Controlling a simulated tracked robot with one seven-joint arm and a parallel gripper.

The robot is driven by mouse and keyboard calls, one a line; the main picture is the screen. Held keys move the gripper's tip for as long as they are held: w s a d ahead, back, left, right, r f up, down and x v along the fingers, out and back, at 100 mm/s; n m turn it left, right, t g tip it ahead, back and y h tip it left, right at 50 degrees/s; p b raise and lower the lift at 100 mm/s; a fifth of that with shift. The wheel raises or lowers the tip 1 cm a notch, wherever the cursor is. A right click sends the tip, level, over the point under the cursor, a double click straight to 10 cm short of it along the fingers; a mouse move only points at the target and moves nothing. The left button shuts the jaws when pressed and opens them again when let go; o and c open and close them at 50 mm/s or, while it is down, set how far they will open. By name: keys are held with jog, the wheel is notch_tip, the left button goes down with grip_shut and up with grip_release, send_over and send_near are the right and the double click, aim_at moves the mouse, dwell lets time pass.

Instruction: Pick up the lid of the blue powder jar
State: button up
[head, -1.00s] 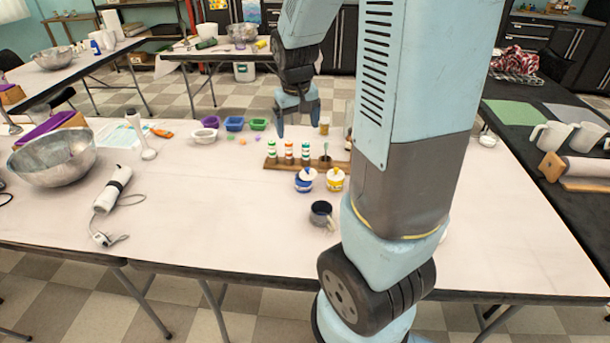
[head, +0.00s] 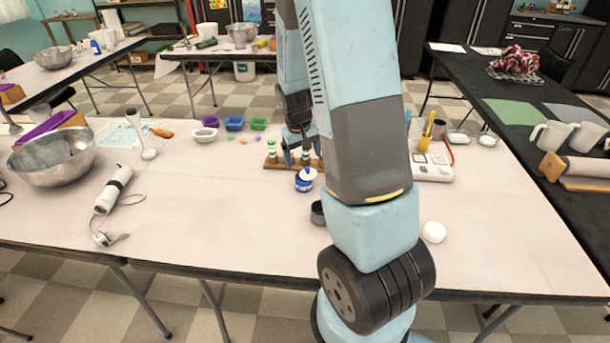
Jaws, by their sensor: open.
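The blue powder jar (head: 303,185) stands on the near table, a little right of the middle of the picture. Its white lid (head: 309,174) with a blue knob is on top. My gripper (head: 303,158) is open, just behind and above the jar in this view, with its fingers pointing down. No lid is between the fingers. Whether the fingers are directly over the lid cannot be told from this angle.
A wooden rack (head: 273,162) with small bottles is behind the jar. A dark mug (head: 318,213) is in front, partly hidden by my arm. Small purple (head: 210,121) and blue (head: 233,123) tubs are farther back.

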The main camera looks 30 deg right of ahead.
aim_at(307, 168)
jog(key=shift+w+d+f, duration=0.1)
jog(key=shift+d+f, duration=0.15)
jog(key=shift+f, duration=0.55)
jog(key=shift+d+f, duration=0.25)
jog(key=shift+f, duration=0.6)
jog(key=shift+w+d+f, duration=0.1)
jog(key=shift+d+f, duration=0.15)
jog(key=shift+f, duration=1.2)
jog(key=shift+s, duration=0.1)
jog(key=shift+c, duration=0.4)
jog(key=shift+d, duration=0.1)
jog(key=c, duration=1.1)
jog(key=shift+c, duration=0.2)
